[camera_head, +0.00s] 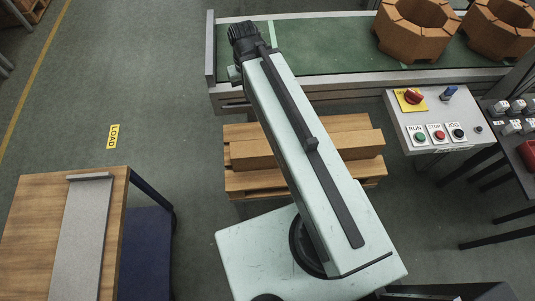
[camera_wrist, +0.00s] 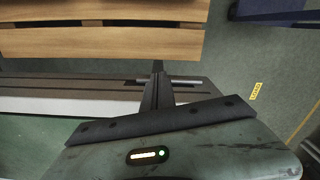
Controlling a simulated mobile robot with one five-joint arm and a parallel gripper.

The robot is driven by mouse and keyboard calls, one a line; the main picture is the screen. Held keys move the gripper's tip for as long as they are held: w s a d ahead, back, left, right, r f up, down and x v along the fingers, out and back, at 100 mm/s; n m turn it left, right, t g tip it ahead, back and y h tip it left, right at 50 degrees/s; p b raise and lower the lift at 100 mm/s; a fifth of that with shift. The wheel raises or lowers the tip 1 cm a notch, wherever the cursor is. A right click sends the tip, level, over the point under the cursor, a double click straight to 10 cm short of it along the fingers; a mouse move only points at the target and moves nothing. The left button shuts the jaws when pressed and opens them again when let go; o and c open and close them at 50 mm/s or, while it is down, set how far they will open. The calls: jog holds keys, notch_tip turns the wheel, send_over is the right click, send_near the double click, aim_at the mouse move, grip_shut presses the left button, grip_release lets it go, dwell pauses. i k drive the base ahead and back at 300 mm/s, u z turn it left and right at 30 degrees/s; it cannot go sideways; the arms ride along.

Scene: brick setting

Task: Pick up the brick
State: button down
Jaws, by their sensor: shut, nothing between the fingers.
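Two brick-coloured, thick eight-sided rings stand on the green conveyor belt: one brick (camera_head: 391,38) near the right end, and another (camera_head: 482,41) at the right edge of the head view, partly cut off. No ring shows in the wrist view. My gripper (camera_head: 243,32) is at the far end of my arm, over the left end of the conveyor, well left of both rings and apart from them. In the wrist view my gripper's dark fingers (camera_wrist: 157,68) are together, with nothing between them.
A wooden pallet (camera_head: 240,182) lies under my arm. The conveyor's metal rail (camera_head: 210,60) bounds its left end. A control box with buttons (camera_head: 402,118) stands at right. A wooden table (camera_head: 30,215) with a grey plate (camera_head: 82,235) is at lower left. The belt between gripper and rings is clear.

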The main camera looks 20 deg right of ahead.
aim_at(252, 155)
jog(key=u, duration=0.1)
jog(key=k, duration=1.4)
jog(key=u, duration=1.2)
jog(key=i, duration=1)
